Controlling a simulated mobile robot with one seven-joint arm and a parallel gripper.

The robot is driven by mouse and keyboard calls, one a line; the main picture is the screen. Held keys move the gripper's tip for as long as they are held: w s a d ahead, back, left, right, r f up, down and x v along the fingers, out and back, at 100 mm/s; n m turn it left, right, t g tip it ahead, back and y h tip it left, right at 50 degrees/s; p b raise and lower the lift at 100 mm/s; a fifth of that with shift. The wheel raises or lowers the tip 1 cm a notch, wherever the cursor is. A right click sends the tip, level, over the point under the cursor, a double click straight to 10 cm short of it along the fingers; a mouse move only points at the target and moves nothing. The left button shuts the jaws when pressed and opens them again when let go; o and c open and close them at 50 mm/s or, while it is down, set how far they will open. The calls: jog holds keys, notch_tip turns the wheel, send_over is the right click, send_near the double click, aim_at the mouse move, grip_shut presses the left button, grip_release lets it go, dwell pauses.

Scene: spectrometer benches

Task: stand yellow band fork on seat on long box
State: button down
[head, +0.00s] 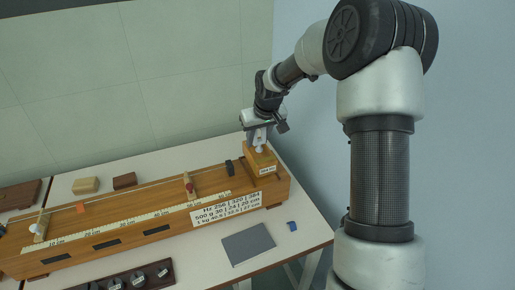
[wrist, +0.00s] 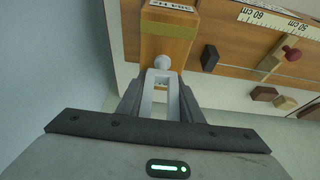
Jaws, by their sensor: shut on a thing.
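The long box (head: 150,235) is a wooden case with a string, a scale and a label strip, lying across the bench. A wooden block (head: 261,168) with a small label is at its right end. In the wrist view the block (wrist: 165,45) has a yellowish band across it. A pale grey U-shaped fork (wrist: 161,78), with a rounded end, is between my gripper's fingers (wrist: 161,103). In the head view my gripper (head: 258,138) is shut on it, just above the block. I cannot tell whether the rounded end touches the block. No separate seat can be made out.
A black piece (head: 229,167) and a red-knobbed bridge (head: 189,187) stand on the long box. A grey pad (head: 248,244) and a blue cube (head: 292,226) lie in front. Two small blocks (head: 124,180) (head: 86,185) lie behind. A dark rack (head: 125,281) is at the front edge.

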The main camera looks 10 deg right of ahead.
aim_at(257, 147)
jog(key=shift+f, duration=1.55)
jog(key=shift+f+b, duration=0.25)
jog(key=shift+b, duration=0.05)
jog(key=c, duration=1.3)
grip_release()
jog(key=shift+r, duration=0.1)
jog(key=shift+o, duration=0.2)
jog(key=shift+r, duration=0.1)
jog(key=shift+r, duration=0.2)
jog(key=p+v, duration=0.1)
jog(key=v, duration=1)
jog(key=shift+r, duration=0.3)
jog(key=shift+s+d, duration=0.1)
